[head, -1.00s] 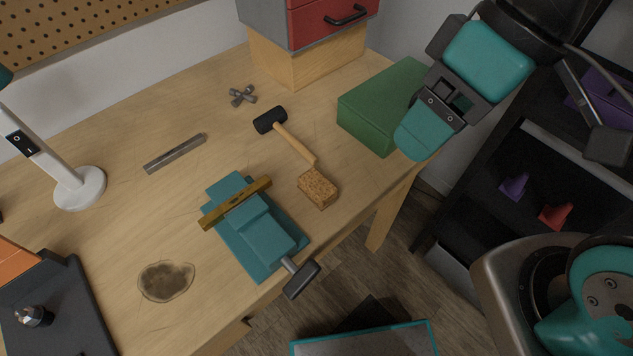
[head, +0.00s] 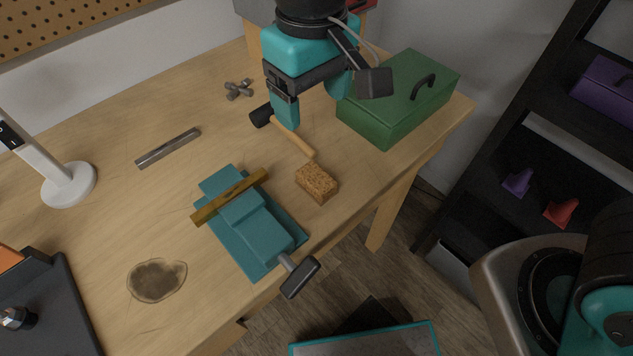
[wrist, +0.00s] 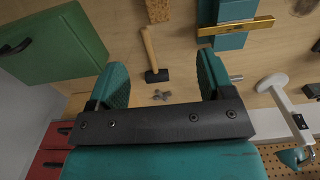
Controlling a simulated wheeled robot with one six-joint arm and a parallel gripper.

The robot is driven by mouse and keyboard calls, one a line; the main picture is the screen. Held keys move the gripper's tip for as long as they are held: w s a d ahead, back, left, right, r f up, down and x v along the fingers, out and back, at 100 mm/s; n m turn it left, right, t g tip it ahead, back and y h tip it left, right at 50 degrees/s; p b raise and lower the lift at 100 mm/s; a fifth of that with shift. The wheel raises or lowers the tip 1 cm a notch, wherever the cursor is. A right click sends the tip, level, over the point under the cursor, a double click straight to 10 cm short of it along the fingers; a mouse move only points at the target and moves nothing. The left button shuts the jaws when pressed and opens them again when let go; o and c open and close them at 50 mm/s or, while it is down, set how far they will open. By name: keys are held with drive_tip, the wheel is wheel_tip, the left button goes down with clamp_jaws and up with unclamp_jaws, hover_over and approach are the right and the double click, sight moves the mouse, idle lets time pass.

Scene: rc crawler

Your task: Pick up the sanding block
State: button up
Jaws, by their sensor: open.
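The sanding block (head: 317,183) is a small brown, speckled, cork-like block lying on the workbench near its front edge, just right of the teal vise. In the wrist view the block (wrist: 158,11) shows at the top edge, partly cut off. My gripper (head: 316,108) is open and empty, above the bench and farther back than the block, over the area of the mallet. In the wrist view the two teal fingers of my gripper (wrist: 161,73) are spread apart, with the mallet showing between them.
A mallet (head: 294,143) lies just behind the block. The teal vise (head: 247,222) holds a brass-coloured bar (head: 230,197) at left. A green toolbox (head: 395,105) stands at right. A metal bar (head: 168,148), a lamp (head: 68,185) and a stain (head: 157,280) are farther left.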

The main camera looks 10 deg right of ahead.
hover_over(316, 176)
drive_tip(key=f, duration=0.8)
drive_tip(key=f+p, duration=0.1)
drive_tip(key=f, duration=0.2)
drive_tip(key=shift+a+f, duration=0.25)
drive_tip(key=shift+f, duration=0.15)
drive_tip(key=shift+d+f+p, duration=0.15)
drive_tip(key=shift+f+p, duration=0.15)
drive_tip(key=shift+f, duration=1.1)
drive_tip(key=shift+d+f+p, duration=0.15)
drive_tip(key=shift+f+p, duration=0.1)
drive_tip(key=shift+f, duration=1.1)
drive_tip(key=c, duration=1.1)
drive_tip(key=shift+r, duration=0.1)
wheel_tip(316, 176, up, 20)
drive_tip(key=shift+f+b, duration=0.1)
drive_tip(key=shift+b, duration=0.4)
